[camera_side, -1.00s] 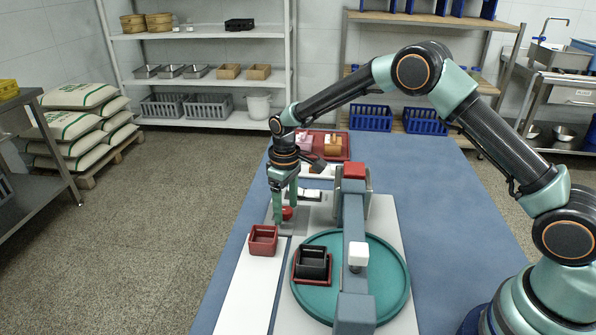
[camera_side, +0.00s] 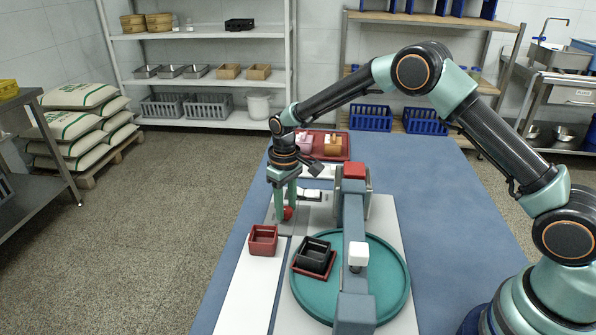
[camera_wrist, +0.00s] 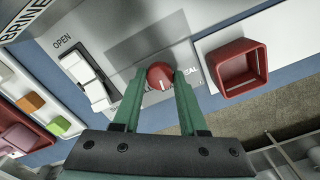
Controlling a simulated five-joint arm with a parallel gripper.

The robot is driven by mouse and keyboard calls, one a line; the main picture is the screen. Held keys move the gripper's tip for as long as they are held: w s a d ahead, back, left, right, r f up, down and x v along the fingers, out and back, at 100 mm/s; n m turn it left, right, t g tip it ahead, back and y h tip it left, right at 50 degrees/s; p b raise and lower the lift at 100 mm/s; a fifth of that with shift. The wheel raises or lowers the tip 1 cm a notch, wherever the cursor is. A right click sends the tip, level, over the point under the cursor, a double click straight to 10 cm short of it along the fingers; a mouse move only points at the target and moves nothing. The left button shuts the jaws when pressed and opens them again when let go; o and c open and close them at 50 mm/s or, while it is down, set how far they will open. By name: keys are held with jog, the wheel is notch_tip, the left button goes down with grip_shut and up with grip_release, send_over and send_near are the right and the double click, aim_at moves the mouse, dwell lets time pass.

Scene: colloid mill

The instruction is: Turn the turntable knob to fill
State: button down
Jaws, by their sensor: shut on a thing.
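The red turntable knob (camera_side: 287,213) sits on the grey panel. In the wrist view the knob (camera_wrist: 160,76) shows a pale pointer line, with panel lettering beside it partly covered. My gripper (camera_side: 283,210) points down with its green fingers closed around the knob; in the wrist view the gripper (camera_wrist: 160,80) has one finger on each side of it. I cannot read which label the pointer faces.
A red square box (camera_side: 263,240) stands on the white strip close to the gripper. A grey beam with a red block (camera_side: 354,170) and a white block (camera_side: 358,254) crosses over the turntable.

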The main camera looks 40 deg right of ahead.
aim_at(286, 210)
jog(key=m, duration=0.5)
jog(key=shift+r, duration=0.1)
jog(key=shift+m, duration=2.5)
jog(key=shift+c, duration=2.2)
grip_release()
notch_tip(286, 210, up, 12)
